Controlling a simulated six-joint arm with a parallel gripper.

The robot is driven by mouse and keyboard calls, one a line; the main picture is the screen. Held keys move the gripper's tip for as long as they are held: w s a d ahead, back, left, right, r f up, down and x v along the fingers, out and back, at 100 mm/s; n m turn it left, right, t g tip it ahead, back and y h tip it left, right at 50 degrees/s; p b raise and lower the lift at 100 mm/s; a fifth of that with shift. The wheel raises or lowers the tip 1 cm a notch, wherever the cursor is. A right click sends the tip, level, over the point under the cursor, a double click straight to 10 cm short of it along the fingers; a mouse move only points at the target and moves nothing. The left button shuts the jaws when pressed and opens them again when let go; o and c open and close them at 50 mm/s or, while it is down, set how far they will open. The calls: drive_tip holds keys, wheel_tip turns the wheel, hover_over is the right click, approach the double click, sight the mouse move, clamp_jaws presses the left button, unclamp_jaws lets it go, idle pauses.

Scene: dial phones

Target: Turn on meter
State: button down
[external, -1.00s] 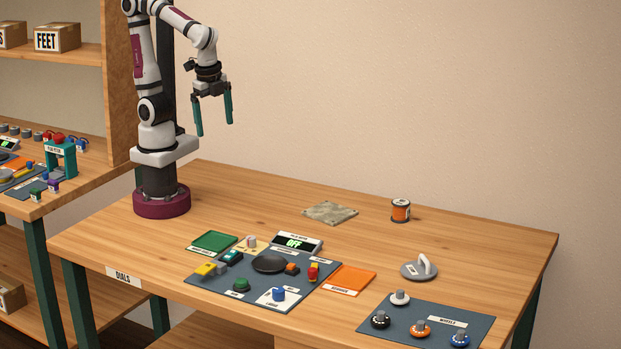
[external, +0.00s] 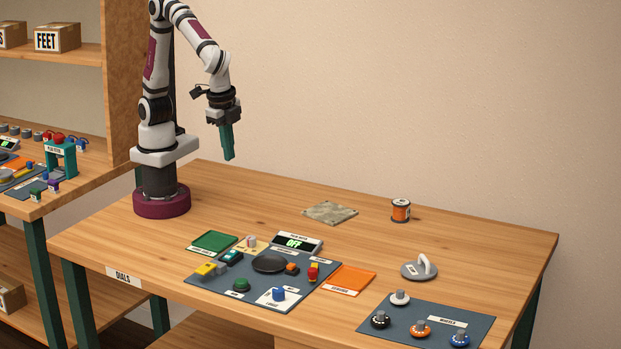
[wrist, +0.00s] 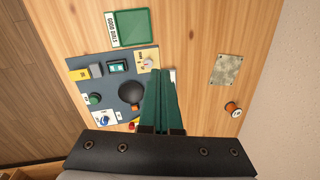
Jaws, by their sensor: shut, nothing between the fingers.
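The meter (external: 296,243) is a dark box with a lit green display reading OFF. It stands at the back edge of a dark grey panel on the table. In the wrist view my fingers hide most of it. A switch-like block with a teal face (external: 232,257) is on the panel's left part and also shows in the wrist view (wrist: 118,67). A small knob on a pale plate (external: 250,242) is beside it. My gripper (external: 230,159) is shut and empty, pointing down, high above the table behind the panel; its fingers are together in the wrist view (wrist: 160,72).
The panel also has a black round plate (external: 269,263), a green button (external: 241,284), a blue knob (external: 278,293) and a red-yellow part (external: 313,272). A green tray (external: 213,241) and an orange tray (external: 352,279) flank it. A spool (external: 400,210) stands behind.

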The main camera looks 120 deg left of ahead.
drive_tip(key=n, duration=0.2)
hover_over(233, 251)
drive_tip(key=d, duration=0.4)
wheel_tip(233, 251, down, 6)
drive_tip(key=shift+a+r, duration=0.15)
drive_tip(key=shift+a, duration=0.1)
drive_tip(key=a+f, duration=0.1)
drive_tip(key=f, duration=0.8)
drive_tip(key=a+f, duration=0.1)
drive_tip(key=f, duration=0.3)
drive_tip(key=shift+a+f, duration=0.3)
drive_tip(key=shift+f, duration=0.05)
drive_tip(key=shift+a+f, duration=0.4)
drive_tip(key=shift+f, duration=0.1)
drive_tip(key=shift+d, duration=0.1)
